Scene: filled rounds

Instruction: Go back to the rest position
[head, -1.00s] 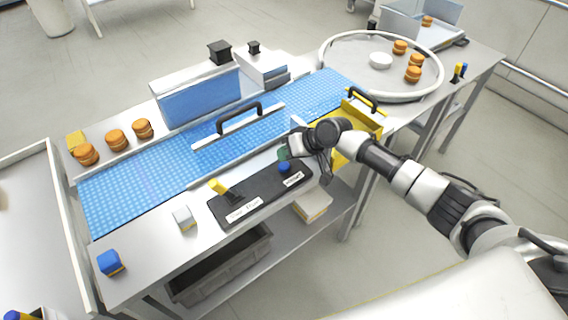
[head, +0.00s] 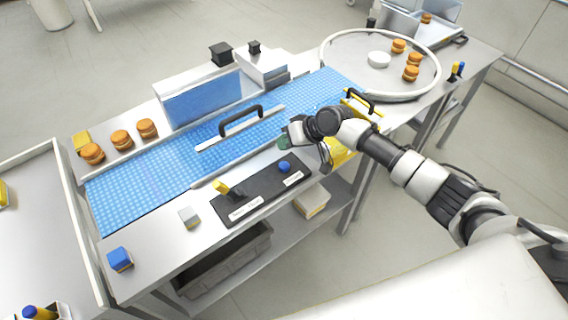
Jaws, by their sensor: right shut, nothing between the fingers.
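My right arm comes in from the right, and its gripper (head: 287,141) is shut and empty. It hangs above the near side of the blue conveyor belt (head: 150,178), just behind the black control panel (head: 262,192). The panel carries a yellow lever (head: 220,187) and a blue knob (head: 284,167). The fingertips are small and partly hidden by the gripper body. My left gripper does not show.
Several orange filled rounds (head: 121,140) sit at the belt's far left edge. More lie on the round tray (head: 330,78) at the right. A yellow box (head: 343,150) is partly behind my right arm.

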